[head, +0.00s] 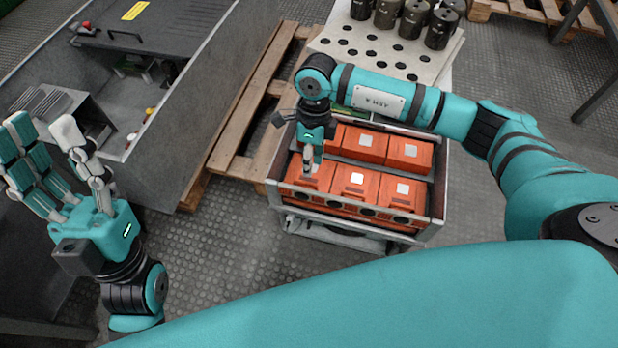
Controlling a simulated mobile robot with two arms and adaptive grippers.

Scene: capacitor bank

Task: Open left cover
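A dark grey flat cover (160,27) with a black bar handle (125,37) and a yellow label lies across the far part of the grey cabinet (195,110) at upper left. I take it to be the left cover. The cabinet is open in front of it. My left gripper (44,130) is at the far left, fingers up and spread, empty, in front of the cabinet and apart from the handle. My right gripper (309,160) points down at the front-left orange box (313,177) in a crate. Its fingertips look close together; whether they grip anything is unclear.
The metal crate (437,190) holds several orange boxes with white squares on top. A wooden pallet (240,120) lies between cabinet and crate. A perforated pale board (390,55) with dark cylinders stands behind. Patterned floor (225,240) is clear in front.

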